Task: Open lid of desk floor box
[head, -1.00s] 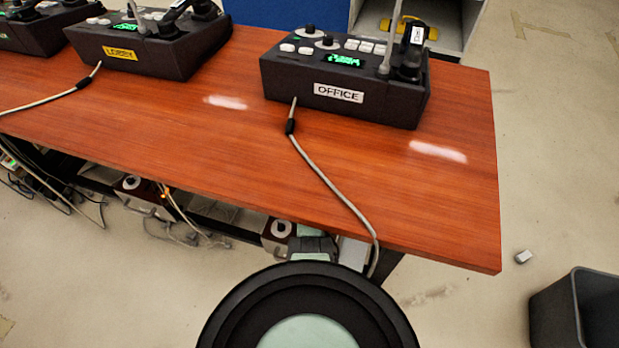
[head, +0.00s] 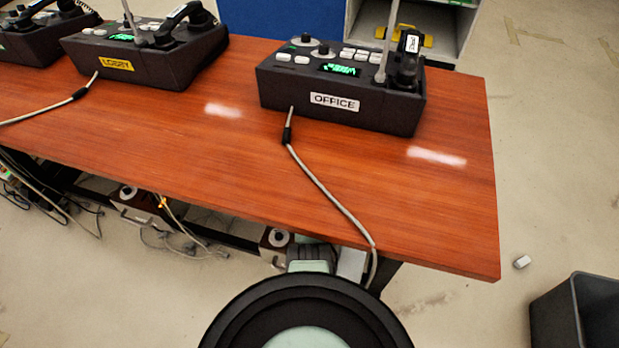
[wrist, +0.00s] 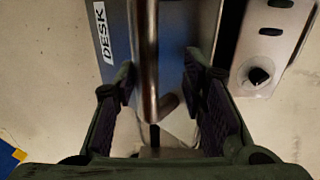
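The desk floor box (wrist: 118,25), dark blue-grey with a white DESK label (wrist: 102,32), fills the upper middle of the wrist view. A shiny metal bar (wrist: 148,55), which looks like a lid handle, runs down the picture in front of it. My gripper (wrist: 165,95) is open, with one dark finger on each side of the bar. The bar lies nearer the left finger; I cannot tell whether they touch. In the head view my gripper is hidden below the table edge, and I cannot make out the DESK label there.
The wooden table (head: 430,215) overhangs this area, carrying the OFFICE phone (head: 340,90) and the LOBBY phone (head: 145,55). A grey cable (head: 330,195) hangs over its front edge. A metal plate (wrist: 270,50) stands right of my gripper. A grey bin (head: 575,315) is at lower right.

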